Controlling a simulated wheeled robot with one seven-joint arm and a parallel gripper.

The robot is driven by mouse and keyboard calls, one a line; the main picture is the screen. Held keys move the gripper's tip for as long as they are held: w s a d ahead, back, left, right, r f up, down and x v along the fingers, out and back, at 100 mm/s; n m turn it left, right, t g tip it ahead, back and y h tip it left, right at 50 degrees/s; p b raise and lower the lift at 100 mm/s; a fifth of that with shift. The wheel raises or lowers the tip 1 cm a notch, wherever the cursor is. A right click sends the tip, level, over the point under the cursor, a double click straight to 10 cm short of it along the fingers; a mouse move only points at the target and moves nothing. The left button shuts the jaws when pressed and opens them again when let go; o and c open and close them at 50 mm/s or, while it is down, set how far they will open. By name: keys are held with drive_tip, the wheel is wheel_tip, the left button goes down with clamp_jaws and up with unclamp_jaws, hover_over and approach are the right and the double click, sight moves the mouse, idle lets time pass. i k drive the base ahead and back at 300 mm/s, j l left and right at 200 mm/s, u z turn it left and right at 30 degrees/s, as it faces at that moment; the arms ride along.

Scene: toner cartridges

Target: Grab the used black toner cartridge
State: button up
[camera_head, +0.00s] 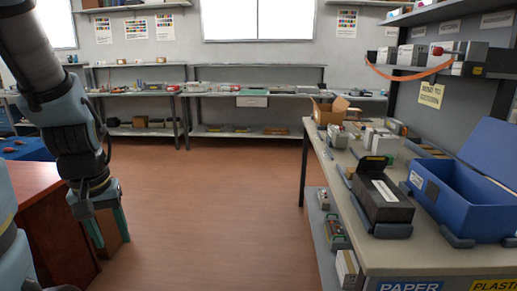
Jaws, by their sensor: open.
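My gripper (108,228) hangs at the left, pointing down, with its green fingers apart and nothing between them. It is well away from the right-hand table. A black box-like item (391,210) with a pale label on top sits at the front of that table, between grey corner brackets. A smaller dark piece with a yellow label (373,161) is at its far end. I cannot tell for sure which of these is the used black toner cartridge.
An open blue bin (470,212) stands right of the black item on the table (440,262). Small parts and an open cardboard box (330,110) lie farther back. A reddish-brown cabinet (45,215) stands at the left. The wooden floor (220,220) between is clear.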

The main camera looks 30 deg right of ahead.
sight(338, 140)
drive_tip(key=i+l+z, duration=0.15)
drive_tip(key=i+z, duration=0.25)
drive_tip(key=i, duration=0.45)
drive_tip(key=i+j+z, duration=0.1)
drive_tip(key=i+z, duration=0.35)
drive_tip(key=i, duration=0.35)
